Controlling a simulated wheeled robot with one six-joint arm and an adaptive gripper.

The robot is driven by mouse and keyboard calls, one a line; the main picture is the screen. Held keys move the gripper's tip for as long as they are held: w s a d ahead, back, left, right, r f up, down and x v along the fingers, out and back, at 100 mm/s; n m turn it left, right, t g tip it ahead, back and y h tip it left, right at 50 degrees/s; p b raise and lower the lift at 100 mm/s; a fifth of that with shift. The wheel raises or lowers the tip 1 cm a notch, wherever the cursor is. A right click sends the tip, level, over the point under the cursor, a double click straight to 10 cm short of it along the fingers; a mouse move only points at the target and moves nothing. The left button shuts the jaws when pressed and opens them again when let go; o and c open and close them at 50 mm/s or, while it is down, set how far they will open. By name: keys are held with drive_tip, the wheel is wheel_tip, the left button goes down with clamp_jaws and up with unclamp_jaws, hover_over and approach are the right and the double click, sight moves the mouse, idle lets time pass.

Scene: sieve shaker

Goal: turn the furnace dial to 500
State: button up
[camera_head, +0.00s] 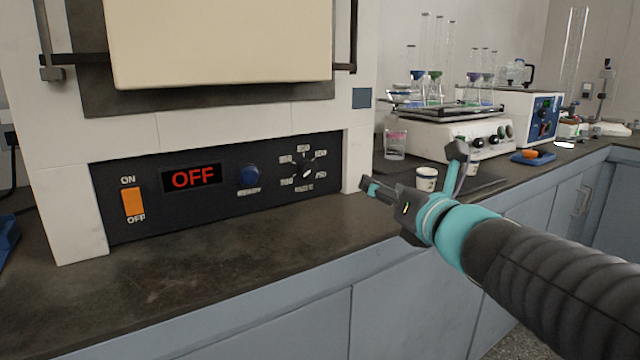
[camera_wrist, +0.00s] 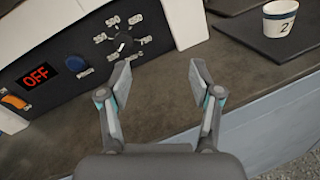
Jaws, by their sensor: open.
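The furnace (camera_head: 150,131) stands at the left with a black control panel along its base. The round black dial (camera_head: 305,171) is at the panel's right end, ringed by white numbers; its exact setting is too small to read. The red display (camera_head: 193,177) reads OFF. An orange ON/OFF switch (camera_head: 133,202) and a blue button (camera_head: 250,175) sit left of the dial. My gripper (camera_head: 412,170) is open and empty, right of the panel and apart from the dial. In the wrist view the dial (camera_wrist: 123,44) lies above the left finger of my gripper (camera_wrist: 160,80).
A white cup (camera_head: 427,180) stands on a dark mat (camera_head: 485,181) behind my gripper. A white shaker (camera_head: 450,136) with glassware, a blue-fronted device (camera_head: 541,118) and a beaker (camera_head: 395,144) are at the back right. The counter before the panel (camera_head: 230,243) is clear.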

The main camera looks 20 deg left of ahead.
sight(310, 170)
drive_tip(key=a+n+y, duration=0.1)
drive_tip(key=n, duration=0.1)
drive_tip(key=a+n+g+y, duration=0.1)
drive_tip(key=a+n, duration=0.1)
drive_tip(key=s+a+n+g, duration=0.1)
drive_tip(key=a+n, duration=0.1)
drive_tip(key=shift+s+f+y, duration=0.1)
drive_tip(key=shift+f+y, duration=0.15)
drive_tip(key=shift+y, duration=0.15)
drive_tip(key=shift+a+g, duration=0.25)
drive_tip(key=shift+g, duration=0.05)
drive_tip(key=x, duration=1.3)
drive_tip(key=shift+r, duration=0.1)
drive_tip(key=c, duration=1.1)
